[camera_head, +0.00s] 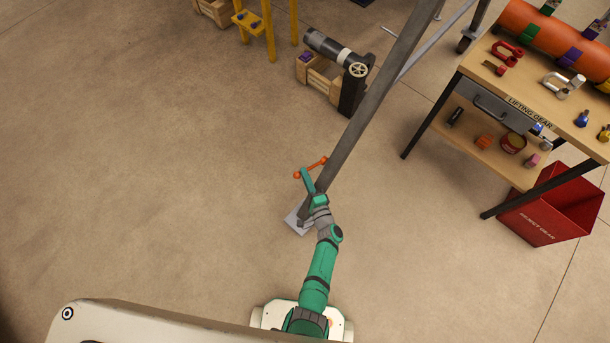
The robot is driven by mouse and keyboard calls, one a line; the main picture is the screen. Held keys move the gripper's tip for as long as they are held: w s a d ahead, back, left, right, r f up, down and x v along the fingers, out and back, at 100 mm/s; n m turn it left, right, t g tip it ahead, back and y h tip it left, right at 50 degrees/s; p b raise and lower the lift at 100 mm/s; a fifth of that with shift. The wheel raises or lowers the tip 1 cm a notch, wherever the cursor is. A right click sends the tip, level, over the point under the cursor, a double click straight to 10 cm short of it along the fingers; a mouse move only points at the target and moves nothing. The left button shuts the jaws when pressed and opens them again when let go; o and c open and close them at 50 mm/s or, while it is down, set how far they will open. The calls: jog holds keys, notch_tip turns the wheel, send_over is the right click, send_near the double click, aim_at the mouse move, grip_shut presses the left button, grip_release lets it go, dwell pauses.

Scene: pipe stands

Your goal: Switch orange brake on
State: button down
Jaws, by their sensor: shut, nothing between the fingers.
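The orange brake (316,164) shows as a small orange lever beside the grey slanted post (348,150), with its bar running up to the right. An orange knob-like end sits at its lower left. My green arm reaches up from the bottom, and my gripper (304,174) is at the left part of the brake, left of the post. The gripper is shut with nothing held. The fingertips are very small here, and I cannot tell whether they touch the brake. The post stands on a light metal foot plate (293,222), partly hidden by my arm.
A wooden table (480,66) with shackles and an orange pipe (545,35) stands right, with a red bin (550,207) below it. A wooden crate (318,72) and a black stand with a pipe (352,95) are behind. Floor to the left is clear.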

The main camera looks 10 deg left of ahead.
jog(key=shift+s+a+f, duration=0.3)
jog(key=shift+s+f, duration=0.2)
jog(key=shift+f, duration=0.15)
notch_tip(320, 180, up, 4)
jog(key=w+d, duration=0.3)
jog(key=s+d+f, duration=0.3)
jog(key=s+d, duration=0.2)
jog(key=s, duration=0.2)
jog(key=shift+s+d+f, duration=0.15)
jog(key=shift+s, duration=0.25)
jog(key=s+a+f+n+g, duration=0.2)
jog(key=s+a+f+g, duration=0.15)
jog(key=s, duration=0.35)
jog(key=s+d+n+g+h, duration=0.1)
jog(key=s+n+g+h, duration=0.4)
jog(key=s, duration=1.1)
jog(key=s+r+n+t+h, duration=0.1)
jog(key=s+r+n+t, duration=0.1)
jog(key=r, duration=1)
jog(key=s+d+r+n+t+h, duration=0.1)
jog(key=s+r+n+t, duration=0.1)
jog(key=r, duration=1)
jog(key=s+r+n+t+h, duration=0.1)
jog(key=r+t, duration=0.3)
jog(key=r, duration=0.9)
jog(key=shift+s+d+n+t, duration=0.35)
jog(key=shift+s+n, duration=0.1)
jog(key=shift+n, duration=0.35)
